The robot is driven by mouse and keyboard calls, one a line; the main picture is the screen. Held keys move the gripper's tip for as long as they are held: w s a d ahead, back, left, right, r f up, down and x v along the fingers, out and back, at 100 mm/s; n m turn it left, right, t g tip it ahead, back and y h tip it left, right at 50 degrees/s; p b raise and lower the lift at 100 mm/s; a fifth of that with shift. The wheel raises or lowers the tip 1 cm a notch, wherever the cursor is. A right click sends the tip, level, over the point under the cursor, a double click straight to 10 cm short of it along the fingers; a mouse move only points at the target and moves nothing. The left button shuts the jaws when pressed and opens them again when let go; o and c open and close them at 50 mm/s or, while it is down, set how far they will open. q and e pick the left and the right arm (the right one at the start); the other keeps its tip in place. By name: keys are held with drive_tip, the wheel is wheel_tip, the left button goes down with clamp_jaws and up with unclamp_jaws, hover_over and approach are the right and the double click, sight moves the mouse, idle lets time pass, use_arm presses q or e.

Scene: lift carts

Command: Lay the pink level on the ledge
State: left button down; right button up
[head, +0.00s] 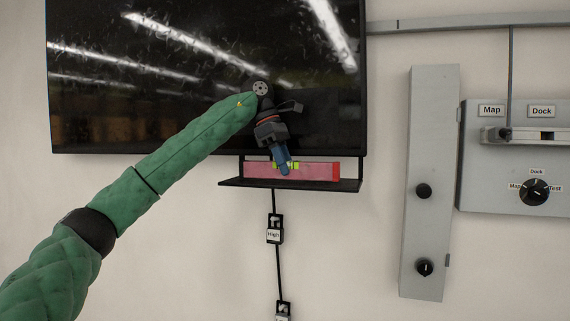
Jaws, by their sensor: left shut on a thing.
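The pink level (315,171) is a long bar with a yellow-green vial near its middle and a red right end. It lies level along the black ledge (348,186) below the dark screen. I cannot tell whether its underside touches the ledge. My left gripper (284,168) reaches down from above and is shut on the level left of its middle, hiding part of the vial. My right gripper is not in the head view.
The dark screen (180,90) fills the wall above the ledge. A black cord with a tag marked High (274,234) hangs below the ledge. To the right are a grey upright panel (424,140) with black knobs and a Map and Dock box (500,155).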

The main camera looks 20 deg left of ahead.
use_arm(q)
drive_tip(key=shift+f, duration=0.4)
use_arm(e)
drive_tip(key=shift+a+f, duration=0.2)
use_arm(q)
drive_tip(key=c, duration=1)
unclamp_jaws()
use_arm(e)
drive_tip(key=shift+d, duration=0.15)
use_arm(q)
drive_tip(key=shift+a+r+b, duration=0.2)
drive_tip(key=shift+r+b, duration=0.15)
drive_tip(key=shift+b, duration=0.15)
drive_tip(key=b+v, duration=0.1)
drive_tip(key=v, duration=0.4)
drive_tip(key=shift+r, duration=0.2)
drive_tip(key=shift+b+v, duration=0.3)
drive_tip(key=shift+v, duration=0.5)
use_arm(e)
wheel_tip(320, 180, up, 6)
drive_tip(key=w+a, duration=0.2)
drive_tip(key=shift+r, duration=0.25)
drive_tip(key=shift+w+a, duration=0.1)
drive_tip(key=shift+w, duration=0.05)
